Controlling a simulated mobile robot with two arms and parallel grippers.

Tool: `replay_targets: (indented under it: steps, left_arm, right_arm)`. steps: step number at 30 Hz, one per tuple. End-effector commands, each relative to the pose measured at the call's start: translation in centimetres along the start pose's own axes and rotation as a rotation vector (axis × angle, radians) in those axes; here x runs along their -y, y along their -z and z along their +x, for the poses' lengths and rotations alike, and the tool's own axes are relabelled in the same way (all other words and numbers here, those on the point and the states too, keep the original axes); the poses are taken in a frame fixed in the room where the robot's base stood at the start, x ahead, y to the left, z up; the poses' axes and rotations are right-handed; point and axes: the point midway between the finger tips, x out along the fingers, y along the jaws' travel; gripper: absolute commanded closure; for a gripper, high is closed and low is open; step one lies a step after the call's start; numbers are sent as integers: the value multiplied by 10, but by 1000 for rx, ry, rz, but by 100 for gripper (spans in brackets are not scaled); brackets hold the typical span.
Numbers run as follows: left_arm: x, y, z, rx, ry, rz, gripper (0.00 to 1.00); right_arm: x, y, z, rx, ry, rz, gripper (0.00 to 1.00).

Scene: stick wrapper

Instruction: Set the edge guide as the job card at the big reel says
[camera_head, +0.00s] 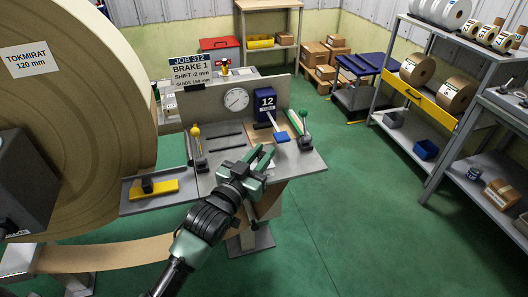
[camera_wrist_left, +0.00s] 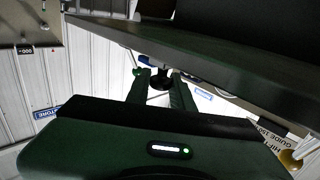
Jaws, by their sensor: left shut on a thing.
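The job card (camera_head: 191,72) stands behind the big reel (camera_head: 75,110). It reads JOB 312, BRAKE 1, SHIFT -2 mm, and a small GUIDE line that looks like 158 mm. My left gripper (camera_head: 262,157) is over the front right part of the grey machine table (camera_head: 305,162) in the head view. In the left wrist view, its fingers (camera_wrist_left: 160,82) are closed around a small dark round knob (camera_wrist_left: 159,78). Which part the knob belongs to is hidden. I cannot tell which part is the edge guide. My right gripper is not in view.
On the table are a yellow-knobbed lever (camera_head: 196,134), a green-knobbed lever (camera_head: 304,114), a blue counter showing 12 (camera_head: 265,103) and a round dial (camera_head: 236,99). A yellow block (camera_head: 152,190) sits at the left. Shelves (camera_head: 445,125) stand right; the green floor between is clear.

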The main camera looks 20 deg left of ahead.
Motion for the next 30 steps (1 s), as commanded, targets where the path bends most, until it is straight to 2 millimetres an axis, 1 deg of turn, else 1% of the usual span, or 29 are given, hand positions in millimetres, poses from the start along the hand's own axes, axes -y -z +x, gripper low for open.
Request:
replay_targets:
  steps: [1, 2, 9, 10, 11, 12, 20, 23, 26, 30]
  left_arm:
    - [4, 2, -3, 5, 1, 1, 100]
    - [5, 2, -4, 4, 1, 1, 100]
    - [5, 0, -5, 1, 1, 0, 100]
    - [5, 0, -5, 1, 1, 0, 72]
    - [5, 0, -5, 1, 1, 0, 63]
    - [5, 0, -5, 1, 1, 0, 58]
    - [5, 0, -5, 1, 1, 0, 58]
    - [5, -1, -9, 2, 1, 0, 58]
    - [5, -2, -22, 3, 1, 0, 58]
    - [5, -3, -47, 3, 1, 0, 58]
  right_arm:
    - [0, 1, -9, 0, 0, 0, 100]
    - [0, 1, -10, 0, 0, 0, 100]
    - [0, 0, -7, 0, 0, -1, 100]
    - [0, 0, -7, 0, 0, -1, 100]
    - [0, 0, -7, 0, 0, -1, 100]
    - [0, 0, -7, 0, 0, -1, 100]
    - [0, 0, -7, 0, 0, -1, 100]
    - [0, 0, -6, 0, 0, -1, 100]
    - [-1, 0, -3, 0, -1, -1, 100]
    - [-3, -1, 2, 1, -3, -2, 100]
